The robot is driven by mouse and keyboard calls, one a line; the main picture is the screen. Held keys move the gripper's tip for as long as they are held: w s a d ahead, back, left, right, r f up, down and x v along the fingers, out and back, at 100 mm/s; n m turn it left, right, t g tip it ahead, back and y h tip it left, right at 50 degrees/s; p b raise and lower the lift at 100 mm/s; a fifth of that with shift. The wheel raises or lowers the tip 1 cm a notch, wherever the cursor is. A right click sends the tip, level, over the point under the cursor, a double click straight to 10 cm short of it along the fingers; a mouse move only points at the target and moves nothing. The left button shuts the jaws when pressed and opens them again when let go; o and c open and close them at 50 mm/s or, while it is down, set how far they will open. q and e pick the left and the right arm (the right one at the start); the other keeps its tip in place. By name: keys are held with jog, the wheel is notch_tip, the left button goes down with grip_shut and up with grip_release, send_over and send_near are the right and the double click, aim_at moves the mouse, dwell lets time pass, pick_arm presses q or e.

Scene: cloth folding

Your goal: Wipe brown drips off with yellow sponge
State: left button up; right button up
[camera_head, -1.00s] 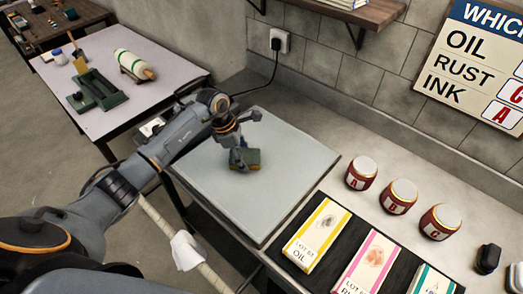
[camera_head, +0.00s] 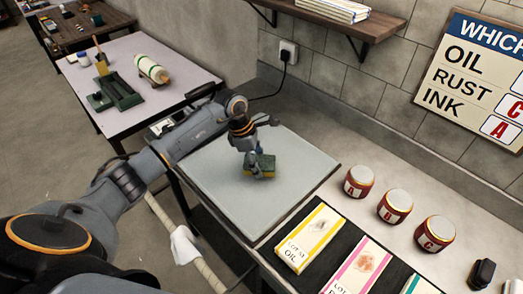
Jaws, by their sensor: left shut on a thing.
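The sponge (camera_head: 265,163) is a small block with a dark green top and a yellow lower part. My left gripper (camera_head: 256,170) is shut on it and holds it low over the pale grey slab (camera_head: 299,168), near the slab's middle. I cannot tell whether the sponge touches the slab. The fingers hide part of the sponge. No brown drips can be made out on the visible part of the slab; my arm and gripper hide some of it. My right gripper is not in view.
Three red jars (camera_head: 396,206) marked A, B, C stand right of the slab. Stained cards, including a yellow-edged OIL card (camera_head: 311,237), lie on a dark mat in front. A sign (camera_head: 470,75) hangs on the wall. A side table (camera_head: 188,80) stands behind left.

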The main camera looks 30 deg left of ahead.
pick_arm(q)
notch_tip(320, 180, up, 3)
jog(key=shift+f+p, duration=0.1)
jog(key=shift+p, duration=0.4)
jog(key=shift+r+p, duration=0.3)
jog(key=shift+r, duration=0.7)
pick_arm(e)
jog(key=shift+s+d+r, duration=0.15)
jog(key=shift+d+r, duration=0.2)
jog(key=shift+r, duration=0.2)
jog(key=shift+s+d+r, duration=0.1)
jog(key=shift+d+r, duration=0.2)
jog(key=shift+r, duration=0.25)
